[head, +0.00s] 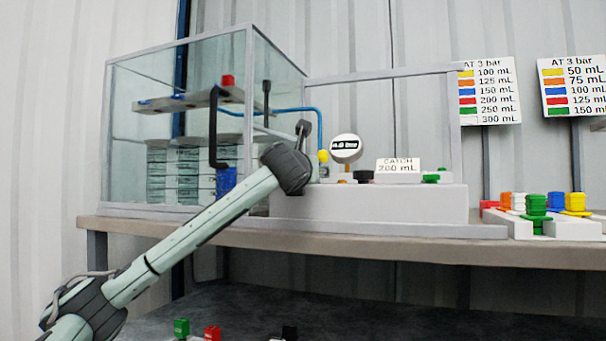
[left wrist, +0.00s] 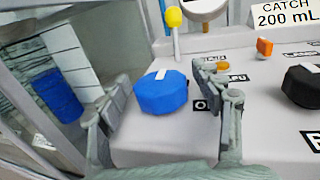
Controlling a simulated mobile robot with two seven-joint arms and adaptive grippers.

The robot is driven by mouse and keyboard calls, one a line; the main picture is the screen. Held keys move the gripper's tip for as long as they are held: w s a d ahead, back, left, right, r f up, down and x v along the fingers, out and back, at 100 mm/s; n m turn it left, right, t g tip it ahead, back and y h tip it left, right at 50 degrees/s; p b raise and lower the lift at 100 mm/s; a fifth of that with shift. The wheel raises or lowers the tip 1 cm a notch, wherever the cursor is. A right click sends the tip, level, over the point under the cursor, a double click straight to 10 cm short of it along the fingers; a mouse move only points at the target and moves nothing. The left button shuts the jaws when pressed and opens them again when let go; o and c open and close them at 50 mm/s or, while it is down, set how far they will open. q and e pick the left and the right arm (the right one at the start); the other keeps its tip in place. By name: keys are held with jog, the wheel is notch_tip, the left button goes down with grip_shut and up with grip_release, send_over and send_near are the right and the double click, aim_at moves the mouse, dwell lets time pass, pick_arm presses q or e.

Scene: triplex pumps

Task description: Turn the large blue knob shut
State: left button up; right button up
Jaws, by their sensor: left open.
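The large blue knob (left wrist: 162,92) sits on the white panel in the left wrist view, with a white bar mark across its top. My left gripper (left wrist: 170,98) is open, with one finger on each side of the knob. I cannot tell whether either finger touches it. In the head view my left arm reaches up from the lower left to the panel, its gripper (head: 302,131) at the panel's left end. There the arm hides the knob. My right gripper is not in view.
A glass tank (head: 130,105) stands left. A "CATCH 200 mL" sign (head: 398,165) and round gauge (head: 346,148) stand on the panel.

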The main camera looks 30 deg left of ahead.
pick_arm(q)
jog(key=v, duration=1.2)
